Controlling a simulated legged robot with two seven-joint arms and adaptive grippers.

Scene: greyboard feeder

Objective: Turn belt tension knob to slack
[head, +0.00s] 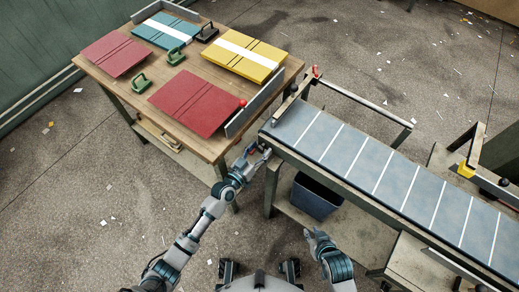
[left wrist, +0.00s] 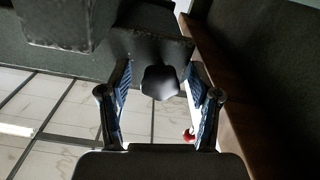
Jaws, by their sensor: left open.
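A dark, lobed knob (left wrist: 160,82) sits under a black block in the left wrist view. My left gripper (left wrist: 158,70) is open, with one blue-padded finger on each side of the knob. Small gaps seem to show beside the knob, and contact cannot be made out. In the head view, my left gripper (head: 258,152) is at the near left end of the belt conveyor (head: 365,166), where the knob is hard to tell apart. My right gripper (head: 314,234) is low in front of the conveyor, away from it, its fingers too small to judge.
A wooden table (head: 140,97) with red, teal and yellow boards stands left of the conveyor. A red ball (head: 243,102) is at its right edge. A dark bin (head: 315,196) sits under the conveyor. The floor in front is mostly open, with scraps.

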